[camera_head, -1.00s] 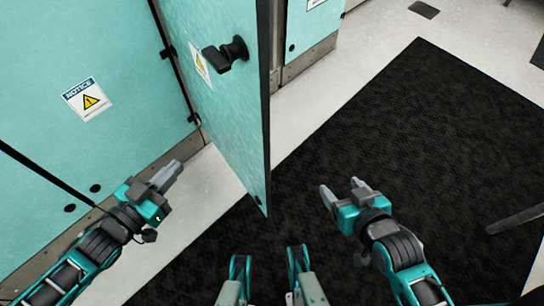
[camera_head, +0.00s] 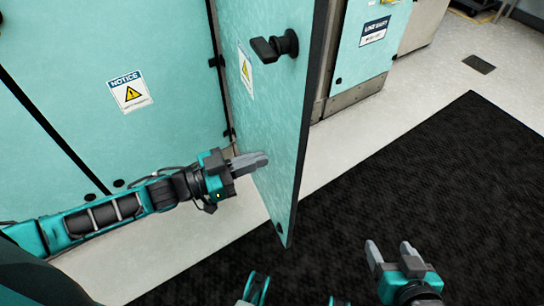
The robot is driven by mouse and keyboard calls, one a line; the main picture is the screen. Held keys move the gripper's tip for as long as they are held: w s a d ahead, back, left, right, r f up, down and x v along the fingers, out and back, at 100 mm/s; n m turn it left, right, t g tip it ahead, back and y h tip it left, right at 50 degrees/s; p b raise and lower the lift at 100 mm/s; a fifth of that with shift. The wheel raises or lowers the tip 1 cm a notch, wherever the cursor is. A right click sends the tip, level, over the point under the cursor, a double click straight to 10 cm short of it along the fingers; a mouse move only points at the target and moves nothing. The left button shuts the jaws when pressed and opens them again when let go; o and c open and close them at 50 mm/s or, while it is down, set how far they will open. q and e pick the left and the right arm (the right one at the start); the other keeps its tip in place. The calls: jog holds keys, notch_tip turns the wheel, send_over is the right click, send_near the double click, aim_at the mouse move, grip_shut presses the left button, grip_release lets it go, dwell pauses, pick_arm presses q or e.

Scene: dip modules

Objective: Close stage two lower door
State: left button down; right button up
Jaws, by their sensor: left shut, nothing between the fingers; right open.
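The teal door (camera_head: 275,120) stands swung open from the cabinet, hinged on its left edge. Its black handle (camera_head: 274,46) is near the top of the view, and a warning label is beside it. My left gripper (camera_head: 262,160) is shut and empty, with its fingertips at the lower part of the door's near face; I cannot tell if they touch it. My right gripper (camera_head: 390,252) is open and empty, low in the view, to the right of the door and above the dark mat.
A teal cabinet panel with a notice label (camera_head: 130,92) fills the left. Another cabinet section (camera_head: 366,50) stands behind the door on the right. A black mat (camera_head: 440,170) covers the floor on the right, with pale floor around it.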

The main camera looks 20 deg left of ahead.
aim_at(285, 151)
pick_arm(q)
jog(key=shift+b+x, duration=0.35)
jog(key=shift+x, duration=1.7)
